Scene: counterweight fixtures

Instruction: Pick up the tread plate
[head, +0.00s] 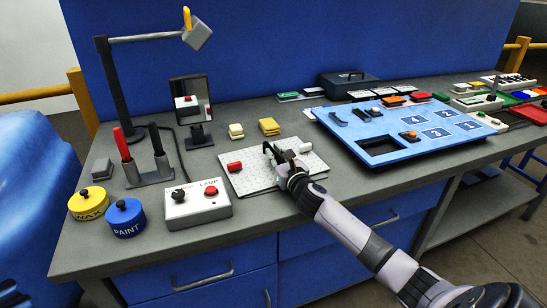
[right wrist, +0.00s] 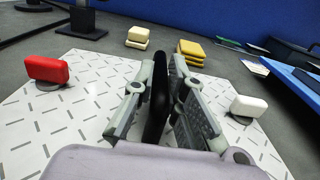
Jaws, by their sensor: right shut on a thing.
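The tread plate (head: 250,178) is a white plate with a pattern of dark dashes, and it appears to lie flat on the grey bench. A red block (head: 234,167) stands on its left part and a white block (head: 305,147) on its right part. My right gripper (head: 273,153) is over the middle of the plate, between the two blocks. In the right wrist view its fingers (right wrist: 160,95) are shut on a thin black upright piece (right wrist: 157,100). The foot of this piece is hidden by the gripper. My left gripper cannot be made out.
A lamp control box (head: 198,204) stands close left of the plate. A blue panel (head: 410,132) with a rectangular opening is to the right. Yellow blocks (head: 269,126) and a small mirror (head: 191,98) are behind. Paint tins (head: 125,218) stand at the left.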

